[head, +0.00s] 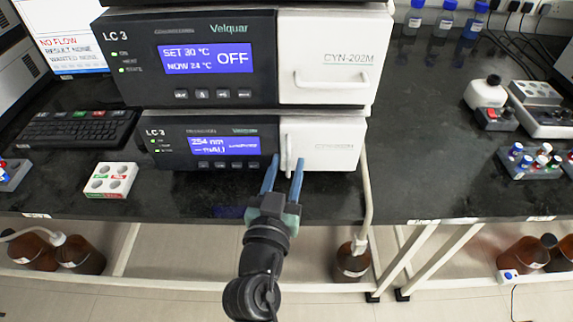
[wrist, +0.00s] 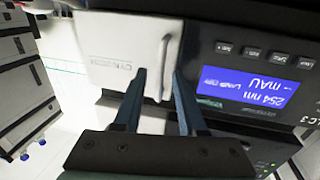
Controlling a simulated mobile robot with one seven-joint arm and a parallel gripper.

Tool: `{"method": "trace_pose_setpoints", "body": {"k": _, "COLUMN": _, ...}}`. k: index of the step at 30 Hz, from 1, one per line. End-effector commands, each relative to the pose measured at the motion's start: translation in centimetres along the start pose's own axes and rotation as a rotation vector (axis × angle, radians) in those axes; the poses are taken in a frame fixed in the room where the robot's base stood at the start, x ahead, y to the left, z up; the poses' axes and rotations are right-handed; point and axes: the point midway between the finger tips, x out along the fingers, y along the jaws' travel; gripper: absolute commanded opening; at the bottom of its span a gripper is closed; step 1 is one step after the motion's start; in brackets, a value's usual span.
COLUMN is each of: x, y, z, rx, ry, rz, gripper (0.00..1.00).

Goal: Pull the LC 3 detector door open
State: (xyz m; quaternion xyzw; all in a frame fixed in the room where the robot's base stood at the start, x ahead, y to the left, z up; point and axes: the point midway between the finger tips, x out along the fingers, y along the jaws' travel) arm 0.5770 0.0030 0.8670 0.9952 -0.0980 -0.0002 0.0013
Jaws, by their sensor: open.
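The LC 3 detector (head: 205,156) is the lower unit of the stack, with a dark front and a blue 254 nm display. Its white door (head: 330,150) at the right looks closed; it also shows upside down in the wrist view (wrist: 115,40). The upright white door handle (head: 288,152) is near the door's left edge; it also shows in the wrist view (wrist: 166,65). My gripper (head: 287,160) is open in front of the door, its blue fingers on either side of the handle in the picture. In the wrist view my gripper (wrist: 159,72) shows a gap beside the handle; I cannot tell contact.
The upper LC 3 unit (head: 190,60) has a white door with a horizontal handle (head: 332,80). A pale tube (head: 367,195) runs down right of the detector to a brown bottle (head: 352,262).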

Motion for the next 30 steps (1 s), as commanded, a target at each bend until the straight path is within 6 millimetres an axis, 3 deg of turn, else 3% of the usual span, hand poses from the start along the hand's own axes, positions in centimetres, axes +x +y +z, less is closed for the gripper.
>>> {"method": "trace_pose_setpoints", "body": {"k": 8, "x": 0.14, "y": 0.02, "z": 0.02, "rx": 0.0, "ry": 0.0, "rz": 0.0, "gripper": 0.41}}
{"method": "trace_pose_setpoints", "body": {"k": 15, "x": 0.12, "y": 0.0, "z": 0.01, "rx": 0.0, "ry": 0.0, "rz": 0.0, "gripper": 0.0}}
{"method": "trace_pose_setpoints", "body": {"k": 30, "x": 0.11, "y": -0.01, "z": 0.0, "rx": 0.0, "ry": 0.0, "rz": 0.0, "gripper": 0.0}}
